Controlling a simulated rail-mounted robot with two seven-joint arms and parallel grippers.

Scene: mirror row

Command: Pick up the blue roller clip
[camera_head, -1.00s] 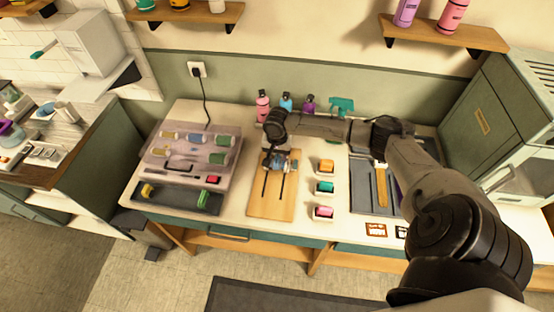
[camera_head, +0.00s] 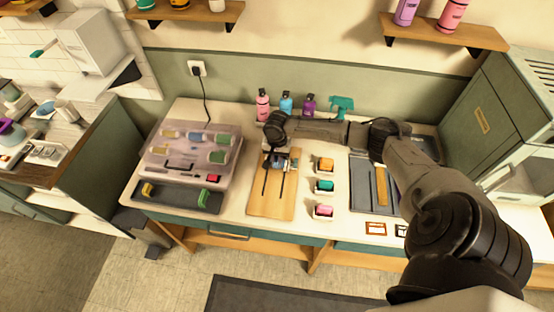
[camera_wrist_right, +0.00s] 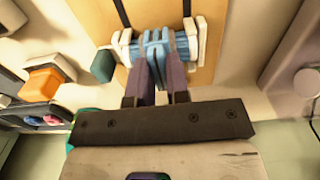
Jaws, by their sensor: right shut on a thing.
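The blue roller clip (camera_wrist_right: 155,48) is a ribbed blue cylinder with pale end pieces, near the top middle of the right wrist view. My right gripper (camera_wrist_right: 157,72) is shut on it, with a dark finger on either side. In the head view my right gripper (camera_head: 280,158) is over the far part of the wooden board (camera_head: 270,206), and my wrist hides much of the clip. I cannot tell whether the clip touches the board. My left gripper is not in view.
Pink (camera_head: 262,105), blue (camera_head: 286,104) and purple (camera_head: 308,105) bottles stand behind.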

